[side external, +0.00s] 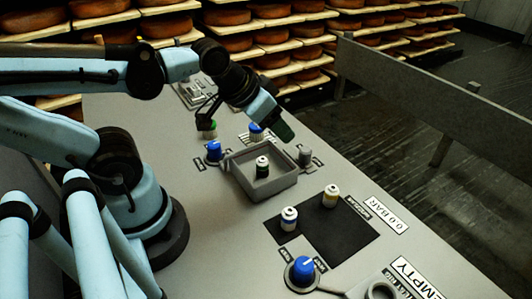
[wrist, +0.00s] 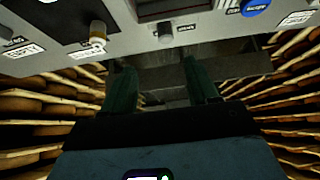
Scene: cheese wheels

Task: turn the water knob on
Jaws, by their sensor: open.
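Several knobs stand on the grey panel (side external: 335,165). One large blue knob (side external: 303,268) is near the front, two blue knobs (side external: 214,150) (side external: 256,132) are behind the square tray, and a grey knob (side external: 305,155) is on the tray's right. I cannot read which one is the water knob. In the wrist view a grey knob (wrist: 165,33) and a blue knob (wrist: 255,7) show at the top. My gripper (side external: 283,131) is in the air above the panel's far part, near the tray's back edge. Its green fingers (wrist: 161,85) are apart with nothing between them.
Two canisters (side external: 289,218) (side external: 330,195) stand on a black pad (side external: 345,238). A metal rail (side external: 430,110) and cheese shelves (side external: 270,40) lie beyond.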

